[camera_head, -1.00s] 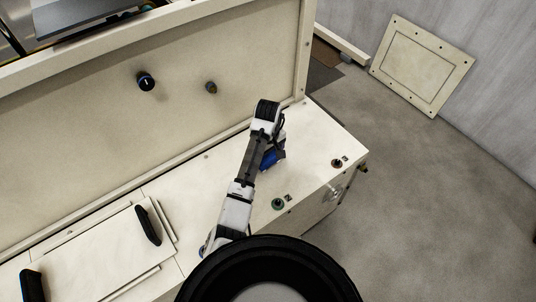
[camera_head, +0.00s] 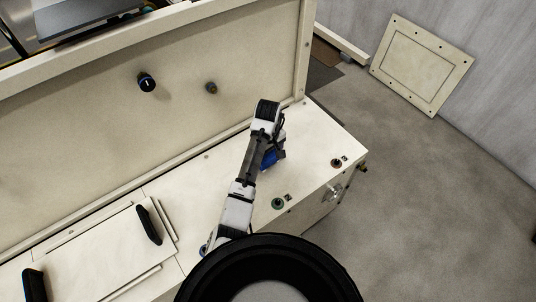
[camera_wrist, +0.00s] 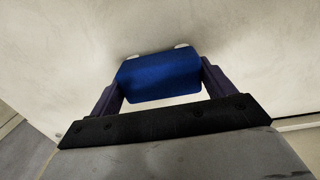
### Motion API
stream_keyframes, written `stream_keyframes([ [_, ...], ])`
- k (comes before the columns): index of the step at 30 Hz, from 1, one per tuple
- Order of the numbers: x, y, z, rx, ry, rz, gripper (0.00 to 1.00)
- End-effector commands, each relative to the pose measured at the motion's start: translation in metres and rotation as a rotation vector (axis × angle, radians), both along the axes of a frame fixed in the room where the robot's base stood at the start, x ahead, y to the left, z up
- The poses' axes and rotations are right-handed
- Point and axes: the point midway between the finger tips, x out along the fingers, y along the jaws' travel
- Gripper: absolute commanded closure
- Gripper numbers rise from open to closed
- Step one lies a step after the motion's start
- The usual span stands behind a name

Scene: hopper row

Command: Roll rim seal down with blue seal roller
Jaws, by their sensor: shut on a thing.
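The blue seal roller (camera_wrist: 158,77) sits between the two dark fingers of my gripper (camera_wrist: 162,85) in the wrist view, and the fingers are shut on it. Pale rounded bits show at its far edge, against a cream surface. In the head view the blue roller (camera_head: 269,159) is partly hidden by my arm, over the cream cabinet top near its right part. Whether the roller touches the surface cannot be told. I cannot make out a rim seal in either view.
A cream panel with black handles (camera_head: 148,225) lies at left.

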Motion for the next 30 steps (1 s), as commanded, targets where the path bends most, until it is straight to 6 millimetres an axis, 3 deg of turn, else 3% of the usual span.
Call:
stream_keyframes([
  [30,0.0,0.0,0.06,0.0,-0.001,0.0,0.46],
])
